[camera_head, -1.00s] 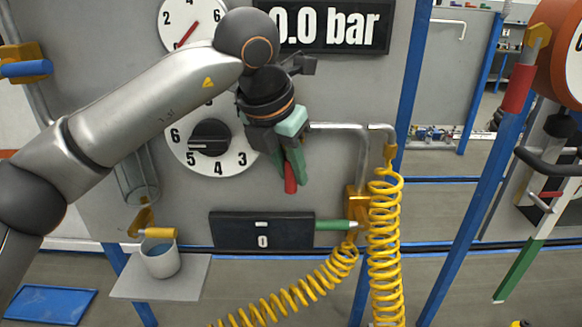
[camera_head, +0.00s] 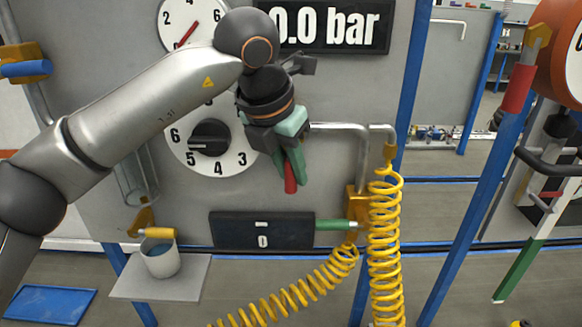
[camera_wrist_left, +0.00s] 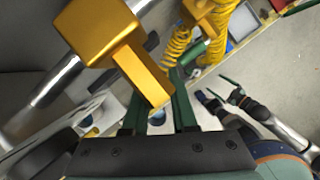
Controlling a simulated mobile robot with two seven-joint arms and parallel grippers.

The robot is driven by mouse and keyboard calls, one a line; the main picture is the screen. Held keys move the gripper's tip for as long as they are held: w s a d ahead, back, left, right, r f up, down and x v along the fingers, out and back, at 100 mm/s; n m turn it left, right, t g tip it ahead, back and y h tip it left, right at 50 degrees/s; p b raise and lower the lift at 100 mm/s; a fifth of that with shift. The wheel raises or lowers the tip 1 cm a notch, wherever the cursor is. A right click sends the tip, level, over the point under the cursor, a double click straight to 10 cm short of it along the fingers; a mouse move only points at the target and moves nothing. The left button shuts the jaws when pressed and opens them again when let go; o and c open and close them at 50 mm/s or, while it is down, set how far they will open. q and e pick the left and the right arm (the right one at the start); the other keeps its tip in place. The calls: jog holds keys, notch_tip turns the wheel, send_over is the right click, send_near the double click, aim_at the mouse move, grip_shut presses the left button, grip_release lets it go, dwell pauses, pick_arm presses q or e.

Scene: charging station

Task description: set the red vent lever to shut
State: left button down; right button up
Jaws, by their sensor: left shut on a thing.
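The red vent lever (camera_head: 290,178) shows in the head view as a short red end pointing down between the green fingers of my left gripper (camera_head: 291,165). The gripper is shut on it, hiding the rest. In the left wrist view, a gold valve body (camera_wrist_left: 103,35) with a gold stem (camera_wrist_left: 142,75) lies in front of the green fingers (camera_wrist_left: 160,112); the red part cannot be made out there.
A grey panel (camera_head: 90,120) carries a dial (camera_head: 225,160), a 0.0 bar display (camera_head: 325,25) and a green-handled valve (camera_head: 335,225). Coiled yellow hoses (camera_head: 385,250) hang right of the gripper. A cup (camera_head: 160,262) stands on a shelf at lower left. A red sleeve (camera_head: 518,88) shows at right.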

pick_arm(q)
jog(key=shift+d+f+h+b, duration=0.15)
jog(key=shift+h+b, duration=0.25)
jog(key=shift+b, duration=0.3)
jog(key=h+b, duration=0.2)
jog(key=b, duration=0.1)
jog(key=d+n+h+b, duration=0.1)
jog(key=h+b, duration=0.1)
jog(key=b, duration=0.1)
jog(key=d+r+h+b, duration=0.1)
jog(key=h+b, duration=0.1)
jog(key=b, duration=0.1)
jog(key=shift+d+t, duration=0.1)
jog(key=shift+t, duration=0.2)
jog(key=shift+r, duration=0.1)
